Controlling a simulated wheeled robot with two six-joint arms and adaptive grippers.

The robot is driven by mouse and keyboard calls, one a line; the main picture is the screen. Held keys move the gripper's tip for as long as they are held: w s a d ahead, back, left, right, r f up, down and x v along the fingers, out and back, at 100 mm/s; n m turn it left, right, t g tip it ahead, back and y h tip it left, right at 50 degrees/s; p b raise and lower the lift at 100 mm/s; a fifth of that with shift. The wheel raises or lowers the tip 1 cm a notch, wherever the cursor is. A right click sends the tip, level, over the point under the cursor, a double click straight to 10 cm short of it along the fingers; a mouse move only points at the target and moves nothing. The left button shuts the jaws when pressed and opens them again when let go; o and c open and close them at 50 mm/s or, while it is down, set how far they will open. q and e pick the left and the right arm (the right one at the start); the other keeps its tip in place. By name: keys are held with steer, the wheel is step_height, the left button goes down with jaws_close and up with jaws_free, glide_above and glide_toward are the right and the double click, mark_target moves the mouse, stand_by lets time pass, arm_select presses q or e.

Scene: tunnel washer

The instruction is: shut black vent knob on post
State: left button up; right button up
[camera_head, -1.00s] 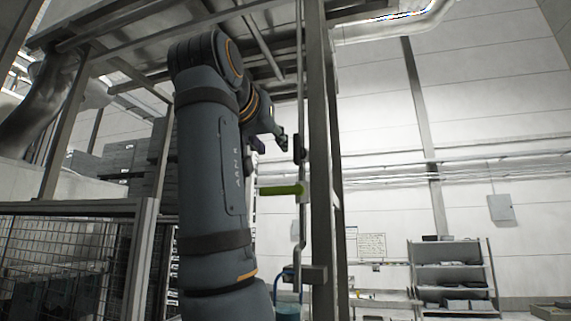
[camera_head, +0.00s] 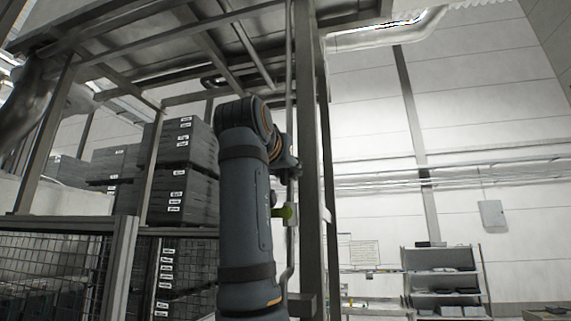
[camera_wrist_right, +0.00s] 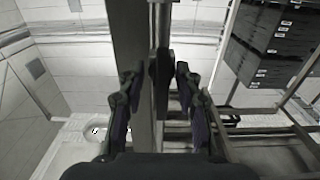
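My right arm rises through the middle of the head view, and its gripper (camera_head: 291,167) is at the thin vertical pipe beside the steel post (camera_head: 306,120). The gripper is dark and small there, and it hides the black knob. In the right wrist view the black knob (camera_wrist_right: 160,78) stands upright on the pipe, between the two spread fingers of the right gripper (camera_wrist_right: 156,92). Gaps show on both sides of the knob, so the fingers do not grip it. My left gripper is not in view.
A green handle (camera_head: 287,212) sits on the pipe just below the gripper, partly behind my arm. Stacked dark crates (camera_head: 185,170) and a mesh fence (camera_head: 65,265) stand at left. A shelf rack (camera_head: 440,270) stands far right. Steel beams run overhead.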

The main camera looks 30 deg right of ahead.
steer(key=shift+s+a+r, duration=0.15)
steer(key=shift+a, duration=0.3)
steer(key=shift+s+a, duration=0.1)
steer(key=shift+c, duration=0.5)
jaws_close()
